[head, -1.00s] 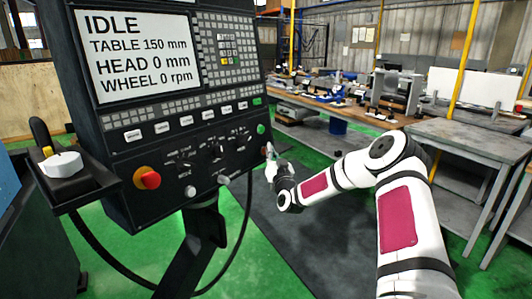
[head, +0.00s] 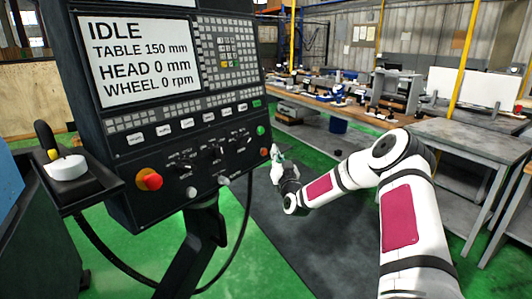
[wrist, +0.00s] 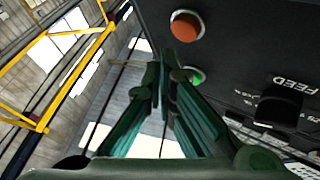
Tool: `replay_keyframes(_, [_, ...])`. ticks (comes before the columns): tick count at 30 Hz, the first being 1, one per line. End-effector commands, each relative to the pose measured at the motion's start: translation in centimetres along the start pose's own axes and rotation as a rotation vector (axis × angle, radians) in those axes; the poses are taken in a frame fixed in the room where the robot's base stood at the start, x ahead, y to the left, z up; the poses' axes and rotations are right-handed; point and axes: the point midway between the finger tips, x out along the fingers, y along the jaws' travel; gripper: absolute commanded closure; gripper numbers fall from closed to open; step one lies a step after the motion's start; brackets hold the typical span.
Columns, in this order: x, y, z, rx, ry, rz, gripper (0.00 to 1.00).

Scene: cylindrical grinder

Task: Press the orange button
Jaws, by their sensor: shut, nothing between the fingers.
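The orange button (head: 264,152) is a small round button at the lower right edge of the dark control panel, below a green button (head: 261,130). In the wrist view the orange button (wrist: 186,26) is at the top, and the green button (wrist: 195,75) is partly hidden behind the fingers. My gripper (head: 275,149) is just right of the orange button in the head view. In the wrist view its green fingers (wrist: 163,65) are together and empty, pointing beside the orange button. A gap shows in the head view; the exact distance to the panel is unclear.
The panel screen (head: 143,59) reads IDLE. A red knob on a yellow base (head: 149,179) sits at the panel's lower left. A cable (head: 244,235) hangs below the panel. A grey table (head: 475,139) stands at right. Green floor lies below.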

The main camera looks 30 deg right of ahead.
Motion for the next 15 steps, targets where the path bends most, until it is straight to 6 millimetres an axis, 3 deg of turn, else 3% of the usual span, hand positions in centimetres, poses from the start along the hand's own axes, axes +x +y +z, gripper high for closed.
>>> replay_keyframes(15, [-2.9, 2.0, -2.2, 0.000, 0.001, 0.000, 1.00])
